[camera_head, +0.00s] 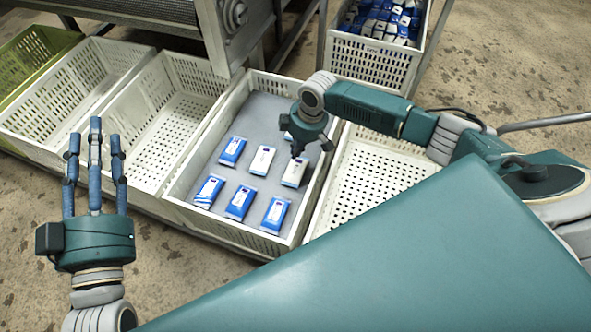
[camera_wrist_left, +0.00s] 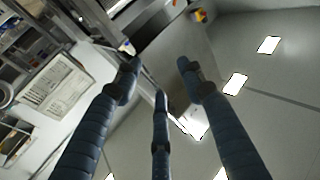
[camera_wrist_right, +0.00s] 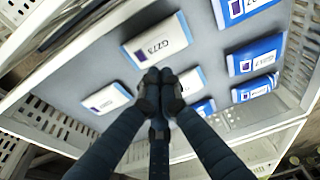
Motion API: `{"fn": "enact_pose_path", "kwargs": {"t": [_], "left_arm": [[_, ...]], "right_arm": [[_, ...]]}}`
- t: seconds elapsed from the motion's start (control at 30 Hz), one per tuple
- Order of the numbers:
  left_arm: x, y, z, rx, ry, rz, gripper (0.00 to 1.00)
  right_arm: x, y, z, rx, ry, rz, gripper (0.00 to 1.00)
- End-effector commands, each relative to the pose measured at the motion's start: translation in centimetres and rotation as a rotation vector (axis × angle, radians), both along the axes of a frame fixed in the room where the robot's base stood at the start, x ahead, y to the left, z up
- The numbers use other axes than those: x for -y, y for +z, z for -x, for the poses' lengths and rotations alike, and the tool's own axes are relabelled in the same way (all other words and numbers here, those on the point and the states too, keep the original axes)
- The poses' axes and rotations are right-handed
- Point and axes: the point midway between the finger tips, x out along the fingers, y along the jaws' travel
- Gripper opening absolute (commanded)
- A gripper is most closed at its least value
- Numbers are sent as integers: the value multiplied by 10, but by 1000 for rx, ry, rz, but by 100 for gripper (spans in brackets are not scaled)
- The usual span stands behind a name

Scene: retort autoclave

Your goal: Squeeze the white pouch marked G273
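The white pouch marked G273 (camera_wrist_right: 158,40) lies flat in the right wrist view, its label readable. In the head view it appears to be the white pouch (camera_head: 294,173) at the right of the middle row in the grey-floored crate (camera_head: 178,190). My right gripper (camera_head: 297,153) points down just above its far end. In the right wrist view the right gripper's fingertips (camera_wrist_right: 160,82) are together, overlapping the pouch's lower edge in the picture; contact cannot be told. Nothing shows between them. My left gripper (camera_head: 95,140) is raised, fingers spread and empty.
Another white pouch (camera_head: 262,160) lies beside it; several blue pouches (camera_head: 240,202) lie around. One more white pouch (camera_wrist_right: 107,98) shows in the right wrist view. Empty white crates (camera_head: 372,190) flank this crate. A filled crate (camera_head: 370,62) and a metal machine stand behind.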

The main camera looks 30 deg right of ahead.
Motion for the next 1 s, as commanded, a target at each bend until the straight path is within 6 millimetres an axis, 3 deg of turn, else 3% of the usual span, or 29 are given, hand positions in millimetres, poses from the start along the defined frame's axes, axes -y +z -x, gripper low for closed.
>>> {"fn": "enact_pose_path", "kwargs": {"t": [0.73, 1.0], "left_arm": [[-7, -60, -1, -261, 16, -68, 40], [-9, -68, 0, -291, 18, -75, 40]], "right_arm": [[0, 10, 0, 0, 0, 0, 0], [0, 11, 0, 0, 0, 0, 0]]}}
